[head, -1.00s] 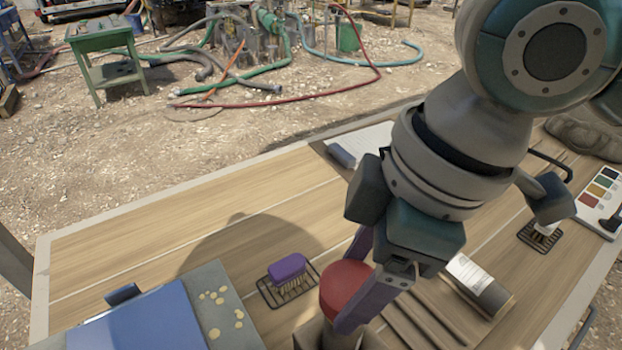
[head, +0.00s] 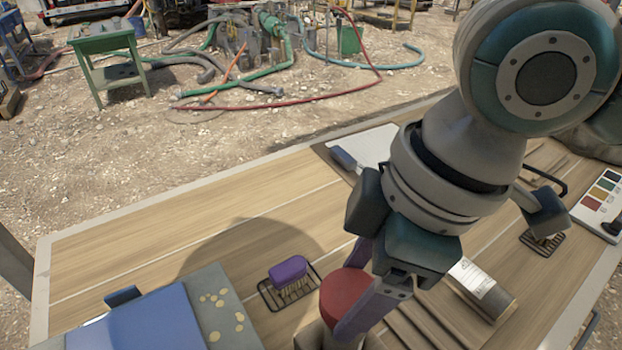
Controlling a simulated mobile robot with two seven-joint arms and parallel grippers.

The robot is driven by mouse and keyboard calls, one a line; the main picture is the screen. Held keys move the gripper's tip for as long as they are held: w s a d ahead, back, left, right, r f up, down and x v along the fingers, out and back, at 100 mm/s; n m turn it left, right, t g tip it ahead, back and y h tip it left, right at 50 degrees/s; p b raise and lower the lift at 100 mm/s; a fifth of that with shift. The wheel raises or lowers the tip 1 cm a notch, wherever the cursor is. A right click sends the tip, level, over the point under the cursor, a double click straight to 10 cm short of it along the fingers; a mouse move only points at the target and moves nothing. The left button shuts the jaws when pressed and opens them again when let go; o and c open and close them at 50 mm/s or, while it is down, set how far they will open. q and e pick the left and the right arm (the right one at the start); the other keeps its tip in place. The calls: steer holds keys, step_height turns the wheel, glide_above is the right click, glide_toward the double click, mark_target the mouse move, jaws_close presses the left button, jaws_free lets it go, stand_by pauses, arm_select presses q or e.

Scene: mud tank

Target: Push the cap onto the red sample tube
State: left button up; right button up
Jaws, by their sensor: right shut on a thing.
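The red cap (head: 345,296) is at the bottom centre of the head view, between the two purple fingers of my right gripper (head: 347,298). The gripper is shut on the cap from above and behind. My left gripper is not in view.
A purple brush (head: 288,270) lies on a wire rack left of the cap. A blue case (head: 140,325) is at the lower left. The table's left middle (head: 150,250) is clear.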

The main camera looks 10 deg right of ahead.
steer(key=shift+f, duration=0.4)
stand_by(0.7)
steer(key=shift+p, duration=0.55)
steer(key=shift+f, duration=0.6)
stand_by(0.6)
steer(key=shift+f, duration=0.3)
stand_by(0.6)
steer(key=o, duration=1.3)
steer(key=shift+r, duration=0.15)
